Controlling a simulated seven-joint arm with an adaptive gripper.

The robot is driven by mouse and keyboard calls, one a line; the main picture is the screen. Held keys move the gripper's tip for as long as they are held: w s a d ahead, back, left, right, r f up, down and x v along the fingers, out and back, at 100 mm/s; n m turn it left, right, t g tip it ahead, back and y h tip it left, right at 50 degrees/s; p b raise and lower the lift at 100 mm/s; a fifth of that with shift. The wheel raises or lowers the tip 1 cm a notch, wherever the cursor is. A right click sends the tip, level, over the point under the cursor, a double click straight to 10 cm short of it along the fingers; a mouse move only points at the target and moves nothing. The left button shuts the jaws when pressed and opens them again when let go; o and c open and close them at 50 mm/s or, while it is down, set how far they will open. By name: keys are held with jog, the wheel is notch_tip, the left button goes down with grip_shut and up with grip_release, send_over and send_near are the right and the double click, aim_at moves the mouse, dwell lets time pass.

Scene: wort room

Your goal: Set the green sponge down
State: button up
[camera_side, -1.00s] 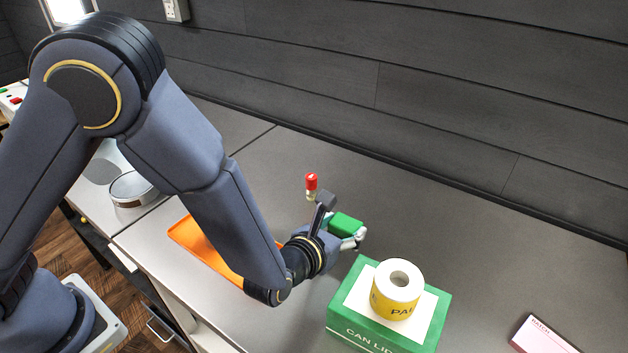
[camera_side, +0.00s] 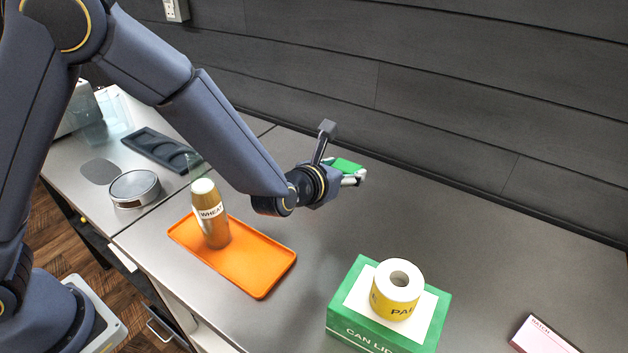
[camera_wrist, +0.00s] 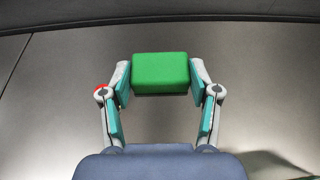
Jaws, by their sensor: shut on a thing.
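The green sponge (camera_side: 346,164) is a small block held in my gripper (camera_side: 352,176), above the grey worktop in the side view. In the wrist view the sponge (camera_wrist: 160,73) sits between both fingertips of my gripper (camera_wrist: 160,80), which press on its left and right ends. My gripper's hand hides part of the sponge in the side view. How high the sponge is above the worktop is hard to tell.
An orange tray (camera_side: 262,283) bears a brown bottle (camera_side: 214,228) labelled WHEAT. A green box (camera_side: 400,335) with a yellow tape roll (camera_side: 396,290) on top stands in front. A pink box (camera_side: 542,336) lies far right. The worktop (camera_side: 480,240) behind the green box is clear.

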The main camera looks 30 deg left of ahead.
jog(key=w+d+f, duration=0.1)
jog(key=w+f, duration=0.2)
jog(key=w, duration=0.2)
send_over(367, 203)
jog(key=f, duration=0.2)
jog(key=s+f, duration=0.1)
jog(key=shift+a+f, duration=0.2)
jog(key=shift+f, duration=0.15)
jog(key=shift+w+d+f, duration=0.15)
jog(key=shift+w+f, duration=0.3)
jog(key=shift+f, duration=0.15)
jog(key=shift+w+f, duration=0.1)
jog(key=shift+f, duration=1.45)
jog(key=shift+f, duration=0.1)
jog(key=o, duration=1)
